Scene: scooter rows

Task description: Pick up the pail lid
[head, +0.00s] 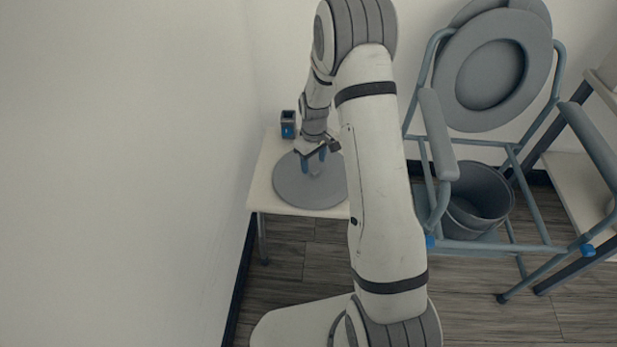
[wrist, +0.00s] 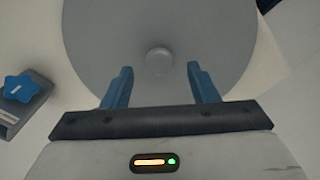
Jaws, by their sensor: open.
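The pail lid (head: 292,184) is a round grey disc lying flat on a small white table. In the wrist view the lid (wrist: 100,40) fills the upper middle, with a small round knob (wrist: 159,62) at its centre. My gripper (head: 314,164) is over the lid, pointing down, with its blue fingers apart. In the wrist view my gripper (wrist: 160,85) is open, and the knob shows between and just beyond the fingertips. Nothing is held. My arm hides the right edge of the lid in the head view.
The white table (head: 268,160) stands against the wall. A small dark and blue holder (head: 288,125) sits at its back edge and also shows in the wrist view (wrist: 20,100). A commode chair (head: 445,150) with a grey pail (head: 478,195) stands on the right.

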